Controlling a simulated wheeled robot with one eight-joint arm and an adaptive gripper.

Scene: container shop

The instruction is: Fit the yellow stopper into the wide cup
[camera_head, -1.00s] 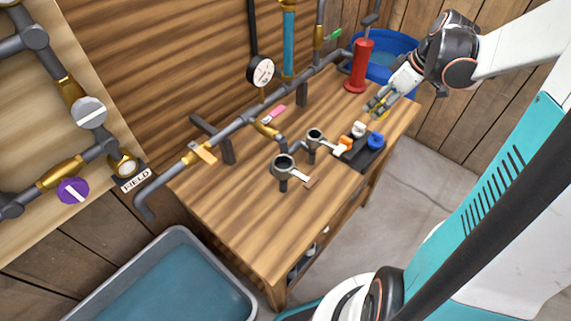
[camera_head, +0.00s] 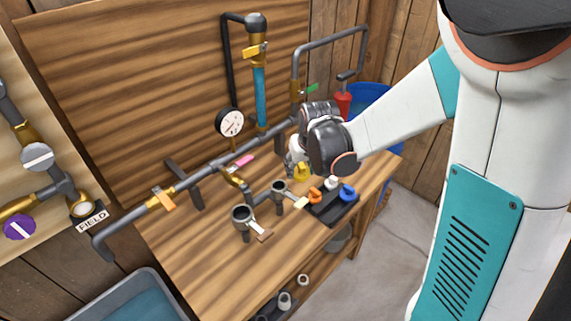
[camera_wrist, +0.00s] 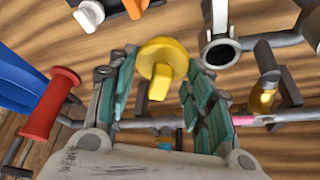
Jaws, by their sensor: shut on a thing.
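My gripper (camera_wrist: 163,66) is shut on the yellow stopper (camera_wrist: 160,52), with the teal finger pads on either side of it. In the head view the yellow stopper (camera_head: 302,171) shows below my dark wrist, above the bench, apart from both cups. The wide cup (camera_head: 243,216) stands on the bench, the nearer and larger of two grey cups, with its opening facing up. The smaller cup (camera_head: 278,189) stands behind it to the right. My fingers are mostly hidden in the head view.
A dark tray (camera_head: 338,214) holds orange, white and blue stoppers (camera_head: 347,193) to the right of the cups. Grey piping with a gauge (camera_head: 230,122) runs behind. A red pump (camera_wrist: 50,103) and a blue tub (camera_head: 372,103) are at the back.

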